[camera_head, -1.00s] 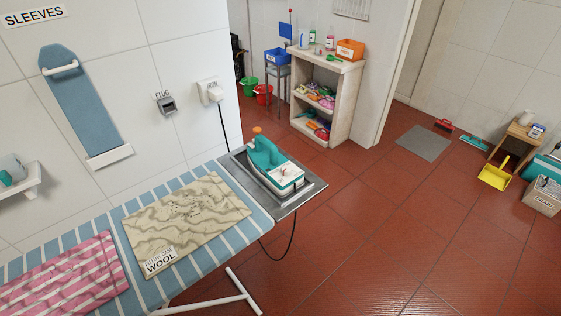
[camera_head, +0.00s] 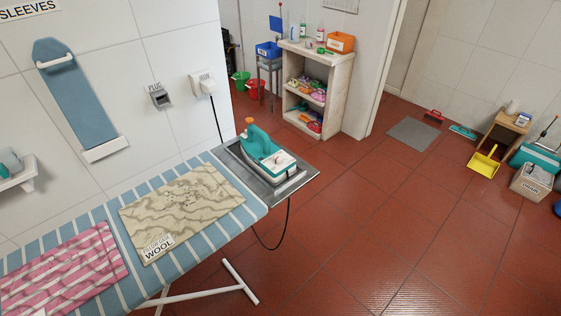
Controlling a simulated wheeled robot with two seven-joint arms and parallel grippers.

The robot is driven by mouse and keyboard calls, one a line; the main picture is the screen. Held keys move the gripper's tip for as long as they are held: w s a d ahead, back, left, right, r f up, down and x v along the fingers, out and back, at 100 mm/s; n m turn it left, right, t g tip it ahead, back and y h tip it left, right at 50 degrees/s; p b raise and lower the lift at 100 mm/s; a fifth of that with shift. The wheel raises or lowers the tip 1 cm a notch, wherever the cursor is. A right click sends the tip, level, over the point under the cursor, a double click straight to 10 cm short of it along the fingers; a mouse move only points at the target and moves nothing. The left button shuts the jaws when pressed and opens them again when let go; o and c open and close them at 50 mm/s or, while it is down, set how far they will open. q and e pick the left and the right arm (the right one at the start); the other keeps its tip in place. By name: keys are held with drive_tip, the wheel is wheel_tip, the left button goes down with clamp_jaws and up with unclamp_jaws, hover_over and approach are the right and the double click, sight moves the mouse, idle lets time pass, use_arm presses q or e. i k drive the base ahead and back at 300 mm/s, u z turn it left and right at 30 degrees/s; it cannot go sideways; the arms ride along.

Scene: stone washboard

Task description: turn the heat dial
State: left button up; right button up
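A teal and white iron (camera_head: 266,156) rests on a grey metal tray (camera_head: 297,184) at the right end of the ironing board. An orange knob (camera_head: 249,121) shows at its far end. A small pale round part (camera_head: 276,159) shows on its top; whether this is the heat dial is too small to tell. A black cord hangs from the wall socket (camera_head: 203,82) behind the iron, and a dark cord hangs below the tray. Neither of my grippers shows in the head view.
A striped ironing board (camera_head: 197,235) holds a beige cloth (camera_head: 182,208) labelled WOOL and a pink striped cloth (camera_head: 62,272). A stocked shelf (camera_head: 344,88) stands behind. The red floor (camera_head: 390,220) to the right is clear; a yellow dustpan (camera_head: 483,162) lies farther off.

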sight(278, 159)
drive_tip(key=u, duration=0.05)
drive_tip(key=k, duration=1.15)
drive_tip(key=z, duration=0.6)
drive_tip(key=i, duration=0.85)
drive_tip(key=z, duration=0.6)
